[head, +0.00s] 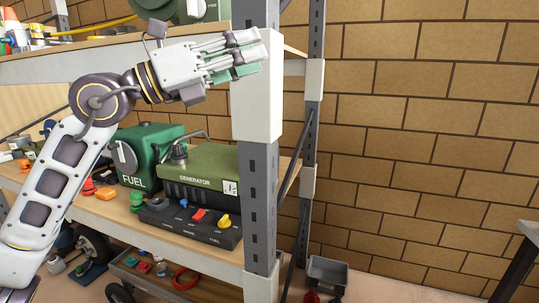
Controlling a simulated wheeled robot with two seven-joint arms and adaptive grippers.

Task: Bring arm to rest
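My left arm comes in from the left edge and is raised and bent. My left gripper (252,52) points right, in front of the shelf's white-and-grey corner post (256,110). My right arm and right gripper are out of view.
The middle shelf holds a green fuel can (150,150) and a dark switch panel (190,222). A grey bin (328,273) stands on the floor behind the post. A table corner (528,230) shows at right. Open space lies before the brick wall (420,140).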

